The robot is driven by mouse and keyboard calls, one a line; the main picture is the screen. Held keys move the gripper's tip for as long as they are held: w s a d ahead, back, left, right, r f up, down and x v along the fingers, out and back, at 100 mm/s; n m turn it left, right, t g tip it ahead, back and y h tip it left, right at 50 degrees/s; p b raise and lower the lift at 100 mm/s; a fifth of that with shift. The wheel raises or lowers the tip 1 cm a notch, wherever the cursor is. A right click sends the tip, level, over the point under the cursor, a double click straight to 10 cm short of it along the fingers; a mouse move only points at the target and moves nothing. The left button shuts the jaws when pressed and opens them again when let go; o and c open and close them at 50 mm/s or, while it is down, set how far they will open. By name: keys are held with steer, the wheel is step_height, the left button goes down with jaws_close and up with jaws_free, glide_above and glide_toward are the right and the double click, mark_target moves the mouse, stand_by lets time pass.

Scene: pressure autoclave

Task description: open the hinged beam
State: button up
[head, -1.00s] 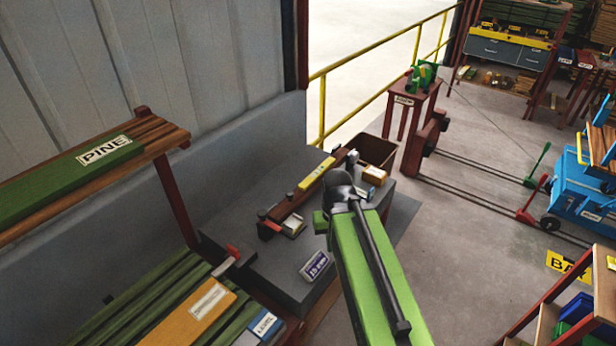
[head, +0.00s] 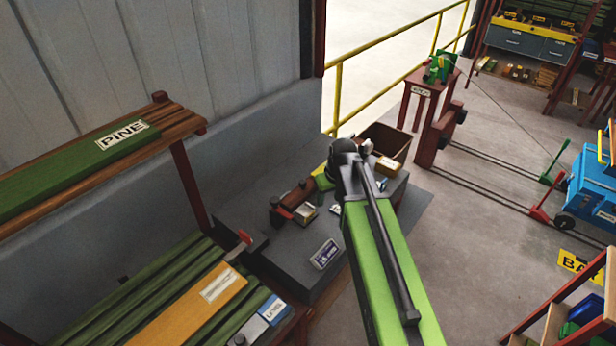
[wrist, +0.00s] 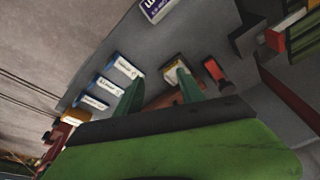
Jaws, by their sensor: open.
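The beam appears to be the dark brown wooden bar (head: 297,193) lying along the grey block (head: 270,250) in the head view. My arm hides its far part. My gripper (head: 325,178) is at the bar, and its green finger overlaps the bar in the picture. In the wrist view my gripper (wrist: 160,77) has its two green fingers spread apart. A brown strip of the bar (wrist: 163,101) shows between and behind them. Contact with the bar cannot be told. A red piece (wrist: 213,72) lies just right of the fingers.
A purple-labelled box (head: 325,254) lies on the block. An open brown box (head: 388,140) stands behind my arm. A shelf with a PINE label (head: 122,135) and green planks (head: 130,305) are at left. Open floor (head: 480,215) lies to the right.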

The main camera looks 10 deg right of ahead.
steer(key=w+a+r+p, duration=0.2)
steer(key=w+r, duration=0.1)
steer(key=w, duration=0.3)
steer(key=w+a+r+n+t+y+p, duration=0.1)
steer(key=w+a+r+p, duration=0.1)
steer(key=w+r, duration=0.2)
steer(key=shift+w+a+t+p, duration=0.15)
steer(key=shift+w+t+p, duration=0.2)
steer(key=shift+w, duration=0.8)
steer(key=b, duration=1.6)
glide_toward(303, 182)
steer(key=x, duration=0.9)
steer(key=shift+a, duration=0.1)
steer(key=shift+r, duration=0.15)
steer(key=shift+c, duration=0.2)
jaws_close()
